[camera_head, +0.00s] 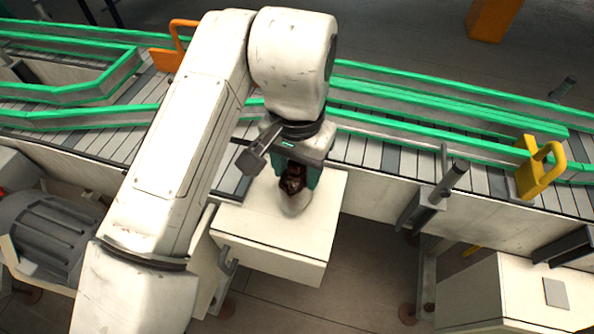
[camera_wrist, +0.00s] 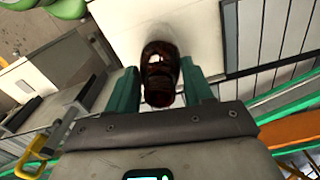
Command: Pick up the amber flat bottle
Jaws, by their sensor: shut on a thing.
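The amber flat bottle (camera_head: 292,180) is dark brown and glossy. In the head view it sits under my wrist, over the white box top, partly hidden by my gripper. My gripper (camera_head: 296,177) points down with its green fingers on either side of the bottle, shut on it. In the wrist view the bottle (camera_wrist: 159,72) stands out between the two green fingers of my gripper (camera_wrist: 160,90). I cannot tell whether the bottle's base touches the surface beneath.
The white box (camera_head: 262,238) stands beside the conveyor (camera_head: 370,152) with green rails. A yellow handle (camera_head: 540,166) is at the right, and an orange one (camera_head: 176,50) at the upper left.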

